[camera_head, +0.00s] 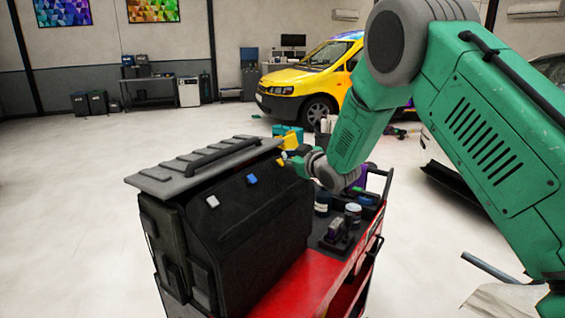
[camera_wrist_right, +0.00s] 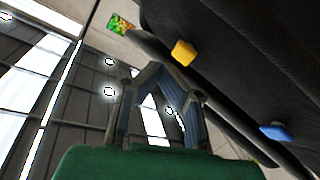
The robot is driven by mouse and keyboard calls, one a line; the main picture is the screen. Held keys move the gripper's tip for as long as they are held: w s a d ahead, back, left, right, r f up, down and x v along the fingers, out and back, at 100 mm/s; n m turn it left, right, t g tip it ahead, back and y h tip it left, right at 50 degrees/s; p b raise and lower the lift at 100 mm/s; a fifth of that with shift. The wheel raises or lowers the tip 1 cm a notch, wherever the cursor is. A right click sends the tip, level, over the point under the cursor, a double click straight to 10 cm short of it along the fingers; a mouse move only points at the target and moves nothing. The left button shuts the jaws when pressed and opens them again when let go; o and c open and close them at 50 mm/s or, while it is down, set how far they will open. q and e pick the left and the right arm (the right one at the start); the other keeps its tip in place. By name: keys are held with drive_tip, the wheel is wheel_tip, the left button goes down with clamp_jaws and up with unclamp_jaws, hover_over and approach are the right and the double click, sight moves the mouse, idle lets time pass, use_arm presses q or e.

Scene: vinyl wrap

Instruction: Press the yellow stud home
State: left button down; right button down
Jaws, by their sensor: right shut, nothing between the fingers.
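The yellow stud (camera_wrist_right: 183,52) sticks out from the dark face of the black case in the right wrist view. In the head view a small yellow spot (camera_head: 282,160) beside my right gripper seems to be the same stud, partly hidden. My right gripper (camera_head: 292,164) is at the right end of the case's face. In the wrist view its fingers (camera_wrist_right: 154,72) are shut and empty, their tips just left of and below the stud. I see a gap there in the picture, but cannot judge its depth. My left gripper is out of view.
The black case (camera_head: 265,225) stands on a red cart (camera_head: 300,285), with a blue stud (camera_head: 252,179) and a white stud (camera_head: 212,201) on its face. Jars (camera_head: 352,214) stand on the cart to its right. A yellow car (camera_head: 310,80) is behind; the left floor is clear.

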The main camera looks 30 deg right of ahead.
drive_tip(key=shift+f, duration=0.1)
idle(0.4)
drive_tip(key=shift+w+a+f+b, duration=0.2)
drive_tip(key=shift+w+f+b, duration=0.1)
drive_tip(key=shift+w+b, duration=0.05)
drive_tip(key=shift+w+a+f+b, duration=0.15)
drive_tip(key=shift+w+f+b, duration=0.1)
drive_tip(key=shift+f+b, duration=0.15)
idle(0.8)
idle(0.4)
drive_tip(key=shift+s+d+r+p, duration=0.2)
drive_tip(key=shift+s+r+p, duration=0.05)
drive_tip(key=shift+r+p, duration=0.25)
drive_tip(key=shift+s+d+r, duration=0.15)
drive_tip(key=shift+s+r, duration=0.05)
drive_tip(key=shift+s, duration=0.1)
